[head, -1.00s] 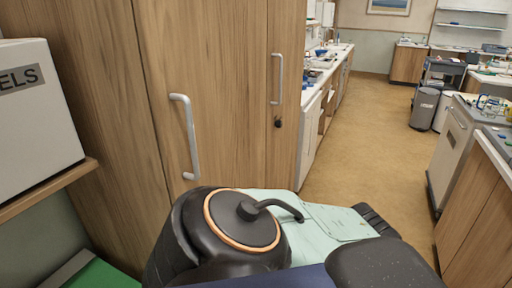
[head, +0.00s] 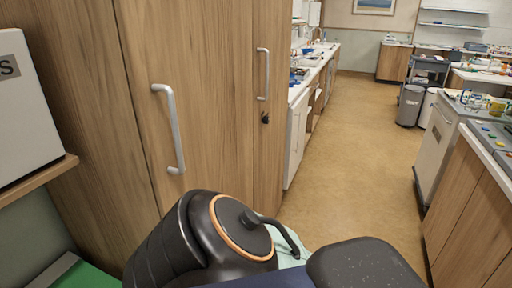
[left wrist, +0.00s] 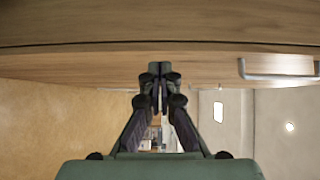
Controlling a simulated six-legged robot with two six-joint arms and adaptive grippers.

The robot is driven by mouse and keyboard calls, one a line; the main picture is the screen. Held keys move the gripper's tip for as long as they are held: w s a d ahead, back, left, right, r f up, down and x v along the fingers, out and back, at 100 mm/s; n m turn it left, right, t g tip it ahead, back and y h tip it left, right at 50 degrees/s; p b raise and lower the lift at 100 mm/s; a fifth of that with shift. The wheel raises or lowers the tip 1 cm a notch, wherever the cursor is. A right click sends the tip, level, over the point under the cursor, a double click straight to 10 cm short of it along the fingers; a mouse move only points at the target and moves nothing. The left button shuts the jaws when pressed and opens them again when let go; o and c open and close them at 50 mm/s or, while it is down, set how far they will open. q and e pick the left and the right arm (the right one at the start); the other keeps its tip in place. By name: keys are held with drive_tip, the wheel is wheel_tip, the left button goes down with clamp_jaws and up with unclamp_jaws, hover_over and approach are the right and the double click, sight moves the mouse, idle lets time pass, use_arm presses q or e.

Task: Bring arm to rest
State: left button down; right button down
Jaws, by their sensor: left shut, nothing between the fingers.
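My left gripper (left wrist: 159,70) shows in the left wrist view with its fingers together and nothing between them. A wooden cabinet face (left wrist: 100,68) fills the top of that view, close beyond the fingertips in the picture; I cannot tell the gap. A metal handle (left wrist: 278,70) on it is off to the right. In the head view my dark arm joint with an orange ring and part of my arm are at the bottom, in front of the tall wooden cabinet (head: 200,60). Neither gripper shows in the head view, and my right gripper is not seen.
The cabinet has two handles, a near one (head: 170,130) and a far one (head: 263,74). A white box (head: 25,110) sits on a wooden shelf (head: 40,182) at left. A counter (head: 315,75) runs beyond. Open floor (head: 355,150) lies between it and the cart (head: 437,155) at right.

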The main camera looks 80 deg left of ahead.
use_arm(q)
drive_tip(key=d+f+n+g+h+b, duration=0.1)
drive_tip(key=d+f+h+b, duration=0.1)
drive_tip(key=d+f+h, duration=0.55)
drive_tip(key=d+f+n+g+h+b, duration=0.15)
drive_tip(key=d+f+h, duration=0.25)
drive_tip(key=f, duration=0.7)
drive_tip(key=w+d+f+m+h+b, duration=0.2)
drive_tip(key=w+d+f+h+b, duration=0.25)
drive_tip(key=w+d, duration=0.45)
drive_tip(key=w+d+m+t+h+b, duration=0.1)
drive_tip(key=w+t+b, duration=0.2)
drive_tip(key=w, duration=1.2)
drive_tip(key=shift+w+d+t+h, duration=0.4)
drive_tip(key=shift+t, duration=0.15)
drive_tip(key=shift+w, duration=0.1)
